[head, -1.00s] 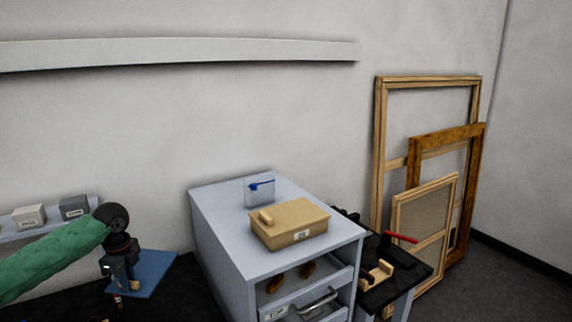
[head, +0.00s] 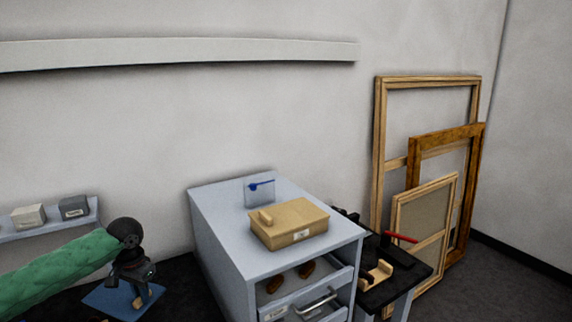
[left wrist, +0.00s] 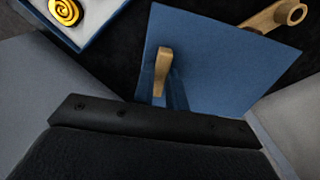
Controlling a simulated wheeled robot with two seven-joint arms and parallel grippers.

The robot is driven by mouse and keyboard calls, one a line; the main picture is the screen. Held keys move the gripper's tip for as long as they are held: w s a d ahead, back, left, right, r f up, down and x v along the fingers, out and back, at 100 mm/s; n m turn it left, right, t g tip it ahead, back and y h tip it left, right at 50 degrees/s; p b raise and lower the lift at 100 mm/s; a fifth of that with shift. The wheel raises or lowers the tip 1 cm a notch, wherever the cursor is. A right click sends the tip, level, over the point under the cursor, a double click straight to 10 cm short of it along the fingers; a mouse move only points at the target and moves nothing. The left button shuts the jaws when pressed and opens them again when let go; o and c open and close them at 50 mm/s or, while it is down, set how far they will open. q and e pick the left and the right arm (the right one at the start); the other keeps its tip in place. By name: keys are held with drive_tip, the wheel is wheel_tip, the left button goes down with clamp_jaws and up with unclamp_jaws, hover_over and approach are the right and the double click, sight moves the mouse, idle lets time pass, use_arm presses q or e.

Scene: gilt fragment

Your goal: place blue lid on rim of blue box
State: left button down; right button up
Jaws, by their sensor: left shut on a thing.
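The blue lid (left wrist: 215,60) is a flat blue panel with a pale wooden handle (left wrist: 163,68), in the left wrist view. My left gripper (head: 140,294) is shut on the lid, at its handle as far as I can tell; the fingertips are hard to make out. In the head view the lid (head: 100,300) shows at the bottom left, below the gripper. The blue box (left wrist: 90,38) is at the top left of the wrist view, apart from the lid in the picture, with a gold spiral piece (left wrist: 65,10) on its pale lining. My right gripper is not in view.
A wooden piece with a round end (left wrist: 285,14) lies beyond the lid. A grey drawer cabinet (head: 220,235) stands to the right with a tan box (head: 290,225) on top. Two small boxes (head: 74,207) sit on a wall shelf. Wooden frames (head: 380,150) lean at right.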

use_arm(q)
drive_tip(key=s+d+f+n+b, duration=0.1)
drive_tip(key=s+d+n+b, duration=0.1)
drive_tip(key=d, duration=1.7)
drive_tip(key=shift+n, duration=0.8)
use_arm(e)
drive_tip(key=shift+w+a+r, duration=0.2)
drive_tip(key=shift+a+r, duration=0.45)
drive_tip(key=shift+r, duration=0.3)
